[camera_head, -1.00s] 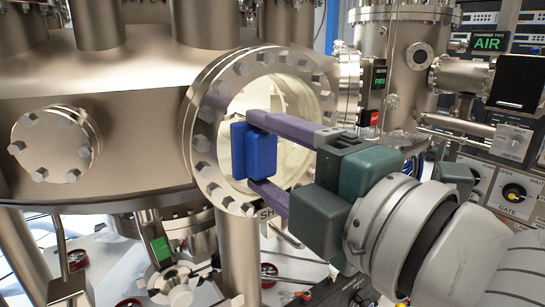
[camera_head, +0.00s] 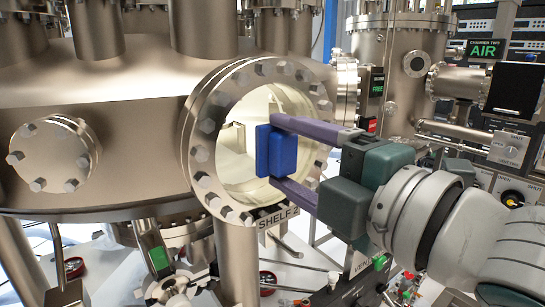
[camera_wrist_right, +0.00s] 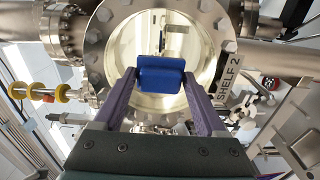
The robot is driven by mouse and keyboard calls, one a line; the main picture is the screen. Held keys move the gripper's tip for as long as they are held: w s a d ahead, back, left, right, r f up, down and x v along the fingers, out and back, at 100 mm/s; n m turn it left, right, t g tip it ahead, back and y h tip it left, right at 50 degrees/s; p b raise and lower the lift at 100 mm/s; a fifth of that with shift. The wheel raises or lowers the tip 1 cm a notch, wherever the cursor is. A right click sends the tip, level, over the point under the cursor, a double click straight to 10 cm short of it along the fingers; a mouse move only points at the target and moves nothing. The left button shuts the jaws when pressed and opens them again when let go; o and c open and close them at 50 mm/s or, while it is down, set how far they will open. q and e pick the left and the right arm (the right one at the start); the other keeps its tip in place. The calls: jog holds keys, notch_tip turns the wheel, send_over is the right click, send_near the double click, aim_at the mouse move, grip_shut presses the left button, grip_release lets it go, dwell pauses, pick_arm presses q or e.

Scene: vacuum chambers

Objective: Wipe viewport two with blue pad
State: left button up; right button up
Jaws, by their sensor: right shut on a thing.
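The blue pad (camera_head: 276,151) is held upright between the purple fingers of my right gripper (camera_head: 285,152), which is shut on it. The pad also shows in the right wrist view (camera_wrist_right: 161,74), between the fingertips. It stands in front of the round, pale yellow glass of a bolted viewport (camera_head: 232,150), over the glass's right part in the head view. A label reading SHELF 2 (camera_head: 279,217) sits under this viewport's flange. I cannot tell whether the pad touches the glass. My left gripper is not in view.
A small bolted blank flange (camera_head: 50,155) is on the chamber wall at left. Valves and pipes crowd the space below the viewport.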

jog(key=shift+w+d, duration=1.25)
jog(key=shift+d, duration=0.3)
jog(key=shift+s+a, duration=0.6)
jog(key=shift+a, duration=0.25)
jog(key=shift+s+a+p, duration=0.35)
jog(key=shift+s+a, duration=0.5)
jog(key=shift+a, duration=0.3)
jog(key=shift+s+a+p, duration=0.3)
jog(key=shift+s+a, duration=0.5)
jog(key=shift+a, duration=0.3)
jog(key=shift+s+d, duration=0.1)
jog(key=shift+d, duration=0.05)
jog(key=p, duration=0.2)
send_near(242, 153)
jog(key=shift+w, duration=0.25)
